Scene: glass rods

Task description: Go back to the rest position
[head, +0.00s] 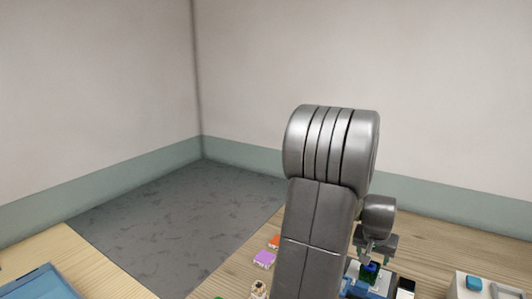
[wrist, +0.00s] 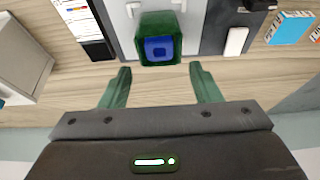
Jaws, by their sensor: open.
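My gripper (wrist: 160,68) is open in the wrist view, with its two green fingers wide apart and nothing between them. A dark green, square-sided piece with a blue end (wrist: 158,47) lies just beyond the fingertips, centred between them, and the fingers do not touch it. In the head view my grey arm rises at right of centre and bends over, with my gripper (head: 372,253) low behind it. The green and blue piece (head: 370,273) shows just under the gripper there. The arm hides part of the table around it.
A blue tray (head: 35,284) is at the lower left. A purple piece (head: 264,259) and an orange piece (head: 274,241) lie left of my arm. A pale box with a blue top part (head: 474,283) is at the right.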

